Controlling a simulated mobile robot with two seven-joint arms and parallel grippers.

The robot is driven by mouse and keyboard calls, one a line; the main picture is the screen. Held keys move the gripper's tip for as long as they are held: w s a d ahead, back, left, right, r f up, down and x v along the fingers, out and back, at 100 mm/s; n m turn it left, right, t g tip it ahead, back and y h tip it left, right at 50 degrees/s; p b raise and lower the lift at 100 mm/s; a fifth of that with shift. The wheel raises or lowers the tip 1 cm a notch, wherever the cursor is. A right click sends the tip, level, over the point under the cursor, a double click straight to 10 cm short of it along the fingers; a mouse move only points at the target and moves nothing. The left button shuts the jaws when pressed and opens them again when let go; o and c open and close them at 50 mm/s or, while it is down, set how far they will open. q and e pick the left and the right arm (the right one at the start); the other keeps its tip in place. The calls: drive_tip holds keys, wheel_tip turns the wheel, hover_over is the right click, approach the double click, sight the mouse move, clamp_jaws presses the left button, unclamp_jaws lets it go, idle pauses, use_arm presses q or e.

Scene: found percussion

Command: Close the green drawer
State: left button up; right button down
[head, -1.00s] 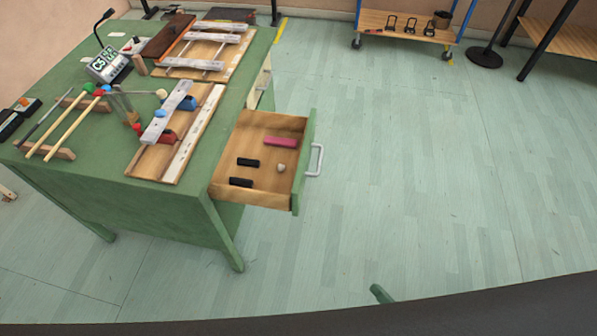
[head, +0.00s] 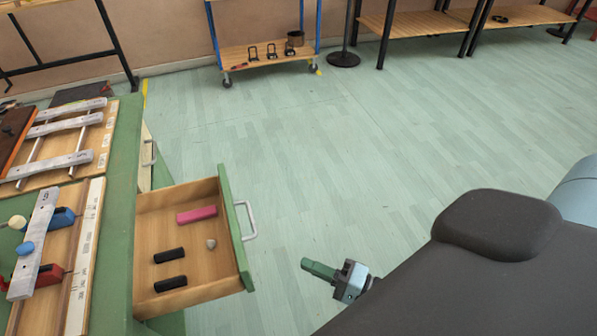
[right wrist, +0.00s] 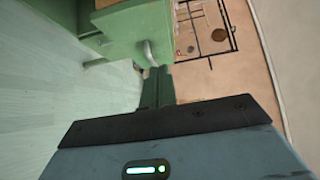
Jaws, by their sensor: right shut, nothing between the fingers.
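The green drawer (head: 230,215) stands pulled out of the green desk's side, its front and silver handle (head: 246,220) facing right. Inside lie a pink bar (head: 197,215), two black bars and a small grey lump. My right gripper (head: 308,265) is shut and empty, to the right of the drawer front and apart from it in the head view. In the right wrist view its green fingers (right wrist: 157,85) point towards the handle (right wrist: 150,53) and a green panel; I cannot tell the gap. My left gripper is not in view.
The desk top (head: 122,180) at left carries wooden boards with metal bars. Open floor lies right of the drawer. A wheeled cart (head: 265,60) and wooden benches (head: 400,24) stand along the back.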

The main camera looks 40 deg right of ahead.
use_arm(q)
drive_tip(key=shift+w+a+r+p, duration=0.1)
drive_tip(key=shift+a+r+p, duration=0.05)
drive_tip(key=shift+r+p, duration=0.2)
use_arm(e)
drive_tip(key=w+a, duration=0.8)
drive_tip(key=shift+w, duration=0.25)
drive_tip(key=shift+a, duration=0.1)
